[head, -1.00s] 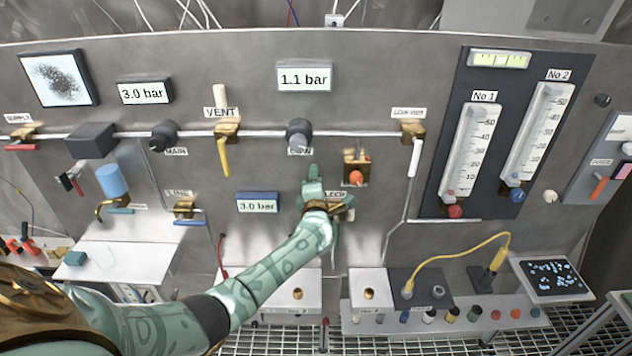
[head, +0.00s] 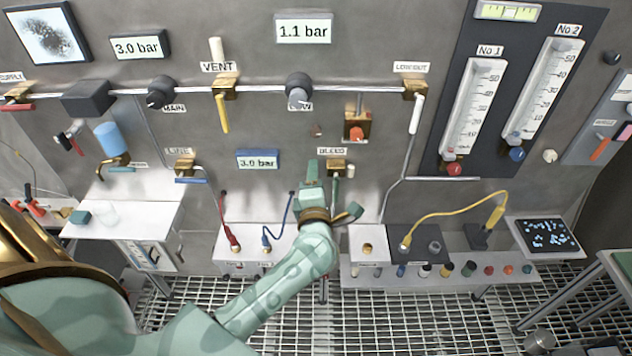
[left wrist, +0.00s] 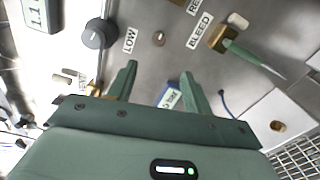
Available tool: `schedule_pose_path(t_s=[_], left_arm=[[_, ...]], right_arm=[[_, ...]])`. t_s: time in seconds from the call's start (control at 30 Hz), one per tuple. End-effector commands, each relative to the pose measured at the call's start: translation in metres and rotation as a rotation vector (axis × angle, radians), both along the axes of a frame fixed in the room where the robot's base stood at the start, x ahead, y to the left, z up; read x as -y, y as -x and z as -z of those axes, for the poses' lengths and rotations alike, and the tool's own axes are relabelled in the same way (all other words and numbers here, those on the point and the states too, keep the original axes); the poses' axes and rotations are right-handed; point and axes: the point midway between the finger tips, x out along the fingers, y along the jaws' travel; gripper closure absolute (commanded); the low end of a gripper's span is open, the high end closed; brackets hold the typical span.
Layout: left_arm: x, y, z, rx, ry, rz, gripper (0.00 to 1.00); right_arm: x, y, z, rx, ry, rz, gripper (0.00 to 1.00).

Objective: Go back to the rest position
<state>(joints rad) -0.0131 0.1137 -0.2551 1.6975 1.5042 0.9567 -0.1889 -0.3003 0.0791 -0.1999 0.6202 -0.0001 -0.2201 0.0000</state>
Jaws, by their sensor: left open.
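My left gripper (head: 333,192) is in front of the lower middle of the steel panel, just below the BLEED label. In the left wrist view its two green fingers (left wrist: 158,88) stand apart with nothing between them. The brass BLEED valve with its green lever (head: 336,166) is right behind the gripper in the head view. In the left wrist view the BLEED valve (left wrist: 222,38) lies to the right of the fingers and apart from them. The LOW regulator knob (head: 299,88) is above the gripper; it also shows in the left wrist view (left wrist: 100,34). My right gripper is not in view.
A white shelf (head: 250,240) with red and blue leads is below left of the gripper. A rack of coloured caps (head: 450,272) and a yellow cable (head: 450,215) are to the right. A metal grating floor (head: 380,320) lies below. Two gauge tubes (head: 475,115) are at right.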

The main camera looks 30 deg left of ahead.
Motion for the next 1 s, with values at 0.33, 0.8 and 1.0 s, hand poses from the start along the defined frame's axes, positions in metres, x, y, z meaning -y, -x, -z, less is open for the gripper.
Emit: schedule_pose_path(t_s=[0.33, 0.8, 1.0], left_arm=[[0.004, 0.007, 0.000, 0.000, 0.000, 0.000, 0.50], [0.026, -0.005, -0.003, -0.004, -0.205, 0.131, 0.50], [0.079, 0.006, 0.151, -0.323, -0.821, 0.511, 0.50]], right_arm=[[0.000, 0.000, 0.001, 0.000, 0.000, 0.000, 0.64], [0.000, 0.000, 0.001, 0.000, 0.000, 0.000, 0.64], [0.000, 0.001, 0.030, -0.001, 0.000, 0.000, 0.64]])
